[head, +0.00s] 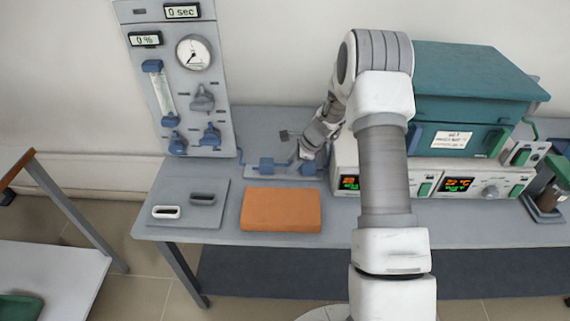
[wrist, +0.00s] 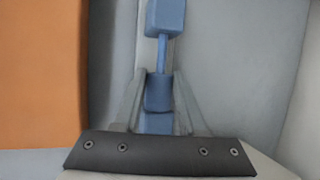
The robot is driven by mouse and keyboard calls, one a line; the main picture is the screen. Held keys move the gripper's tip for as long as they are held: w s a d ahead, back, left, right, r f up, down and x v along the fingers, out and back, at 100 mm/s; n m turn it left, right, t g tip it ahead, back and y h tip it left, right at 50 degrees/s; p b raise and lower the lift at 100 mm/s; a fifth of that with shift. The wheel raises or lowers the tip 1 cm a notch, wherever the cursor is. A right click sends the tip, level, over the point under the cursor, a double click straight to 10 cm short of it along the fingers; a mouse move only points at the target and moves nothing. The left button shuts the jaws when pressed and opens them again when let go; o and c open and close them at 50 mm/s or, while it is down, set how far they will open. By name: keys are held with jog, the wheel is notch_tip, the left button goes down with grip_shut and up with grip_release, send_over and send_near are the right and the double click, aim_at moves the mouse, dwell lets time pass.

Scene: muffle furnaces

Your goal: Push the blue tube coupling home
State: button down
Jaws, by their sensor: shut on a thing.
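The blue tube coupling (wrist: 158,92) is a small blue block between the fingers of my gripper (wrist: 159,78), which is shut on it. A thin blue rod runs from it to a second blue block (wrist: 165,18) at the top of the wrist view, with a gap between the two blocks. In the head view the second block (head: 267,164) stands on a low grey base (head: 285,174), left of the coupling (head: 308,168). My gripper comes down on the coupling from above, and its fingers hide part of it. More blue shows below the coupling in the wrist view.
An orange slab (head: 281,210) lies in front of the base, close by. A grey plate with two slotted parts (head: 187,203) is at left. A gauge panel (head: 180,80) stands behind it. Furnace control boxes (head: 345,160) and a teal furnace (head: 470,80) stand at right.

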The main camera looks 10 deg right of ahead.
jog(key=shift+d, duration=0.3)
jog(key=c, duration=0.5)
grip_release()
jog(key=shift+o, duration=0.2)
jog(key=p+v, duration=0.1)
jog(key=v, duration=1.6)
jog(key=shift+r+p, duration=0.2)
jog(key=shift+p, duration=0.2)
jog(key=shift+s+d, duration=0.1)
